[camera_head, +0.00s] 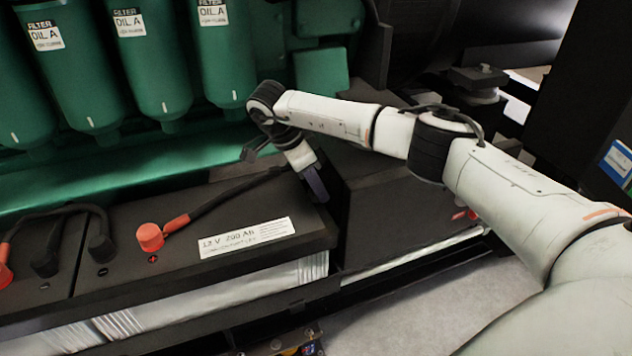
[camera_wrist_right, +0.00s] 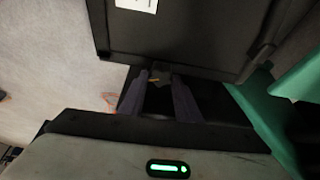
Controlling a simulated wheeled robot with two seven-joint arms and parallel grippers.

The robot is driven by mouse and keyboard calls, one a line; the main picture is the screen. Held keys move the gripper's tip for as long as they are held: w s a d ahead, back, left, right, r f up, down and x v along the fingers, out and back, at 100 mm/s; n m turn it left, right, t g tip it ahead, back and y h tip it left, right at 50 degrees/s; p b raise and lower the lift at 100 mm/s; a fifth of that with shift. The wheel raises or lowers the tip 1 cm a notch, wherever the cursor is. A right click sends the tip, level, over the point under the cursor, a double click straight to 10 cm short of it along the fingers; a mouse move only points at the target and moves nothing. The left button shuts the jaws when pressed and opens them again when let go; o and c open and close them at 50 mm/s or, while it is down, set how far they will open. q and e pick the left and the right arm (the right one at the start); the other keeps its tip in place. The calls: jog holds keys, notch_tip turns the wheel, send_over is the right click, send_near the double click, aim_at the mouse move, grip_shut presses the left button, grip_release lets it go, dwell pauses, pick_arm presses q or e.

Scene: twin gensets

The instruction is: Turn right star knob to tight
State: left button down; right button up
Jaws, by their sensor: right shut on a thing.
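My right gripper (camera_head: 317,186) reaches down beside the right end of the black battery box, near the dark housing to its right. In the right wrist view its two fingers (camera_wrist_right: 160,82) are closed around a small dark piece, which I take to be the right star knob (camera_wrist_right: 161,71). An orange-yellow mark shows on or beside this piece. The knob's shape and its tight or loose state are too small and dark to tell. In the head view the knob is hidden behind the gripper and box. My left gripper is not in view.
The battery box (camera_head: 190,250) has a label, cables and a red-capped terminal (camera_head: 150,237). Green oil filters (camera_head: 145,60) hang behind. The dark housing (camera_head: 400,205) stands close right of my gripper.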

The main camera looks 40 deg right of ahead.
jog(key=shift+m+g+y, duration=0.3)
jog(key=shift+m+g, duration=0.5)
jog(key=shift+m, duration=1.2)
jog(key=o, duration=0.8)
jog(key=shift+w+r, duration=0.1)
jog(key=shift+r, duration=0.1)
jog(key=v, duration=1)
